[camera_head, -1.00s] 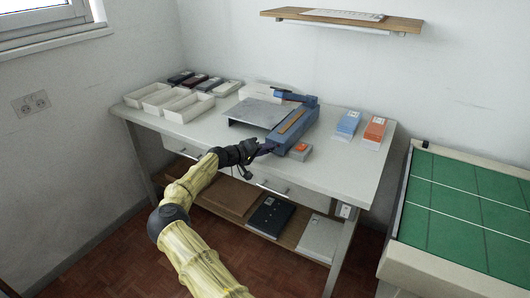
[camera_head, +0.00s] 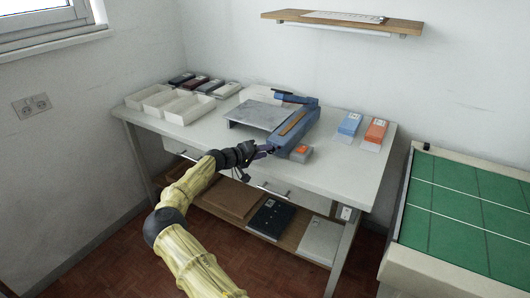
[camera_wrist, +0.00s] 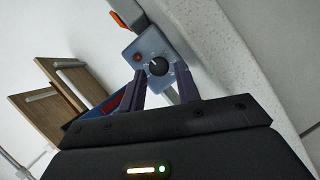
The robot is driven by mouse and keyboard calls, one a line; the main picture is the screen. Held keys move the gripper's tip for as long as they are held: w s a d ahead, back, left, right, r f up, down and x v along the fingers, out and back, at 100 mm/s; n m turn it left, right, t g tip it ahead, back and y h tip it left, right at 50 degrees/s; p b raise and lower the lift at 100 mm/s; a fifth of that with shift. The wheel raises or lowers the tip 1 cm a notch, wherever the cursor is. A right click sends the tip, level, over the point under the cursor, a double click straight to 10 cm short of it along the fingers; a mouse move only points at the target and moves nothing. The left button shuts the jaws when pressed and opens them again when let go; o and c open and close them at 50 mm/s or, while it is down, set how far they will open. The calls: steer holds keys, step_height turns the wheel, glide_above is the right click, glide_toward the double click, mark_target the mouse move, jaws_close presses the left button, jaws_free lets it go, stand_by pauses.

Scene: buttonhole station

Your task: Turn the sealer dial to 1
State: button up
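The blue sealer (camera_head: 292,132) lies on the table with its long arm pointing back. Its front end faces my gripper (camera_head: 269,150), which is close to it at the table's front edge. In the wrist view the sealer's grey-blue front panel (camera_wrist: 149,47) shows a round black dial (camera_wrist: 158,67) with a pale pointer mark and small marks around it. The numbers are too small to read. My gripper (camera_wrist: 161,70) is open, its two dark fingertips on either side of the dial in the picture. I cannot tell whether they touch it. The dial is hidden in the head view.
White trays (camera_head: 188,107) and blue and orange packs (camera_head: 375,131) stand farther off.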

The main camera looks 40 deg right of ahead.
steer(key=v, duration=1.6)
steer(key=shift+a, duration=0.2)
steer(key=s+d+f+m+g+y, duration=0.1)
steer(key=s+f+y, duration=0.3)
steer(key=s, duration=0.3)
steer(key=s+d+f+g+y, duration=0.1)
steer(key=s+f+y, duration=0.3)
steer(key=s, duration=0.3)
steer(key=s+a+r+n+t+y, duration=0.2)
steer(key=s+a, duration=0.6)
steer(key=a, duration=0.4)
steer(key=s+a+r+n+t+y, duration=0.2)
steer(key=s+a+r+n+y, duration=0.1)
steer(key=s+a, duration=0.6)
steer(key=a+r+y, duration=0.1)
steer(key=a+y, duration=0.1)
steer(key=a, duration=0.1)
steer(key=shift+r+n+t, duration=0.15)
steer(key=shift+n+t, duration=0.15)
steer(key=shift+n, duration=0.1)
